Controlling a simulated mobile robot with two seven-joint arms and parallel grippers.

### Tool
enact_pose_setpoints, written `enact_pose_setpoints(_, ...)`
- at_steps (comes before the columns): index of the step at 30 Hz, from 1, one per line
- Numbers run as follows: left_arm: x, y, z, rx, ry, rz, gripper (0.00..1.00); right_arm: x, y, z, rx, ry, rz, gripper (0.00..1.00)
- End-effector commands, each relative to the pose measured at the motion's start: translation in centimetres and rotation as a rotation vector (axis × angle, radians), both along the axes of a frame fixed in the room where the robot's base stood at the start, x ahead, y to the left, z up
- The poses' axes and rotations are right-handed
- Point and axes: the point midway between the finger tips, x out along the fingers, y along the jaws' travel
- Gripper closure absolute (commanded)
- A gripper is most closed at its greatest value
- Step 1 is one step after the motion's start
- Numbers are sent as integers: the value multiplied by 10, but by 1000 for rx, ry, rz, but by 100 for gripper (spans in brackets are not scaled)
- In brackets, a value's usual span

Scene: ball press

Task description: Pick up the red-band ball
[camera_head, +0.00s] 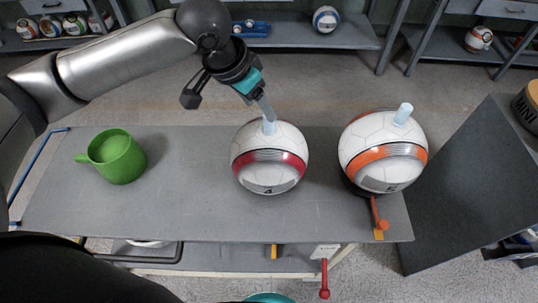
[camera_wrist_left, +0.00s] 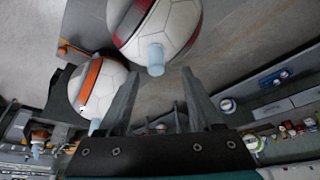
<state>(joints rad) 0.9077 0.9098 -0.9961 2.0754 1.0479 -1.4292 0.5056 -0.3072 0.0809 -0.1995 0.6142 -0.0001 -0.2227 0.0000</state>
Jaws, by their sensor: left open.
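The red-band ball (camera_head: 269,158) is white with a red band and a pale blue peg (camera_head: 269,126) on top. It sits on the grey table (camera_head: 190,205) near its middle. My left gripper (camera_head: 266,108) is just above and behind the ball, with a finger close to the peg. In the left wrist view the open fingers (camera_wrist_left: 157,88) lie either side of the red-band ball's (camera_wrist_left: 168,30) peg (camera_wrist_left: 156,60), which shows just beyond the fingertips. I cannot tell whether anything touches. My right gripper is not in view.
An orange-band ball (camera_head: 383,152) with a similar peg stands at the table's right end; it also shows in the left wrist view (camera_wrist_left: 97,88). A green mug (camera_head: 117,156) stands at the left. A dark grey block (camera_head: 468,190) stands right of the table. Table between mug and ball is clear.

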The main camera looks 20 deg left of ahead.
Motion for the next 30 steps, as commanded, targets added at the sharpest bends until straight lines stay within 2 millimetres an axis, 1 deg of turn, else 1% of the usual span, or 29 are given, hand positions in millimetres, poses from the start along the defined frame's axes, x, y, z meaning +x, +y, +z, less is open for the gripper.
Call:
enact_pose_setpoints(1, 1, -1, -4, 0, 0, -1, 34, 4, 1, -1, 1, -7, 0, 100)
enact_pose_setpoints(5, 3, -4, -10, 0, 0, -1, 34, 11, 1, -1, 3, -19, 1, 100)
enact_pose_setpoints(11, 13, -16, -36, 0, 0, -1, 34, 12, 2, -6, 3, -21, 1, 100)
enact_pose_setpoints(15, 18, -18, -50, 0, 0, -1, 34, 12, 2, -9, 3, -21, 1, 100)
enact_pose_setpoints(23, 19, -18, -52, 0, -1, -2, 34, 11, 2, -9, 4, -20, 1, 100)
enact_pose_setpoints(26, 19, -18, -52, 0, -1, -2, 43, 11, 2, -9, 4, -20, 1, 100)
enact_pose_setpoints(30, 19, -18, -52, 0, -1, -2, 58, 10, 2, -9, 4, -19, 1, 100)
